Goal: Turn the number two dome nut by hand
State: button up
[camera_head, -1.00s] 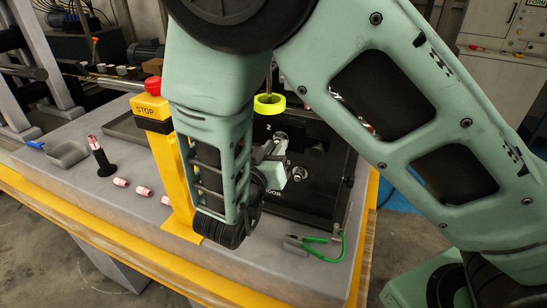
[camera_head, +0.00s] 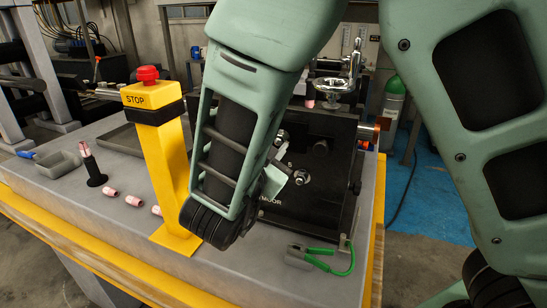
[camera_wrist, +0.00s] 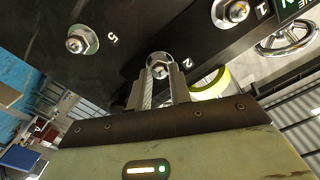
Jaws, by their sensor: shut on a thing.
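The number two dome nut (camera_wrist: 160,60) shows in the wrist view, silver and round, beside the white "2" on a black panel. My gripper (camera_wrist: 161,76) reaches up to it with its two metal fingers on either side, shut on the nut. In the head view my forearm hides this nut and most of my gripper; only a pale part of the gripper shows at the black fixture (camera_head: 325,208).
The number five nut (camera_wrist: 82,40) and the number one nut (camera_wrist: 232,11) flank the held nut. A yellow-green ring (camera_wrist: 211,84) is close to the fingers' right. A yellow stop post (camera_head: 165,175) stands left of my forearm. A green-handled tool (camera_head: 325,262) lies in front.

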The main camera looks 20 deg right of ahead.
jog(key=o, duration=0.7)
jog(key=v, duration=0.6)
jog(key=shift+p, duration=0.4)
